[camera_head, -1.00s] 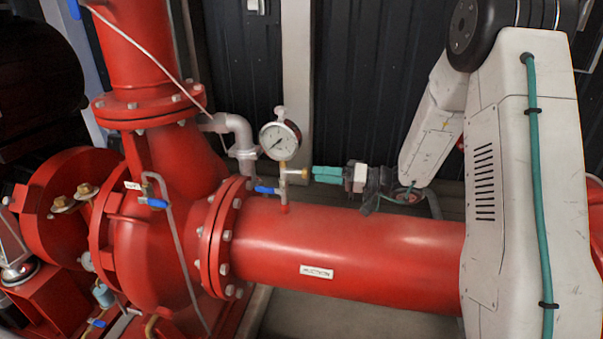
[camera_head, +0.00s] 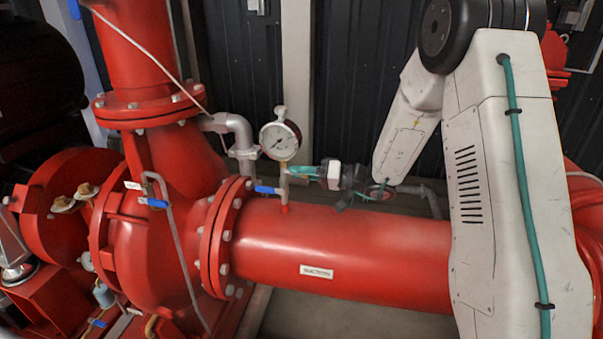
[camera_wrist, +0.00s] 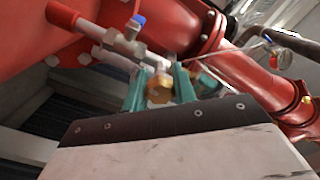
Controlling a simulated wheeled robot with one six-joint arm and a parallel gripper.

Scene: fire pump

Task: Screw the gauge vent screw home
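The pressure gauge (camera_head: 280,140) stands on a small fitting above the red suction pipe. The vent screw (camera_wrist: 158,89) shows as a brass head between my two teal fingers in the wrist view, in line with the metal valve fitting (camera_wrist: 127,43). My gripper (camera_head: 303,171) reaches in from the right, with its fingertips beside the gauge stem in the head view. In the wrist view my gripper (camera_wrist: 160,84) has one finger on each side of the brass head. I cannot tell whether the fingers press on it. The fingers hide the screw in the head view.
The large red suction pipe (camera_head: 345,255) runs just below my gripper. A blue valve lever (camera_head: 267,190) sits close by on the left. Dark wall panels (camera_head: 345,80) close off the back.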

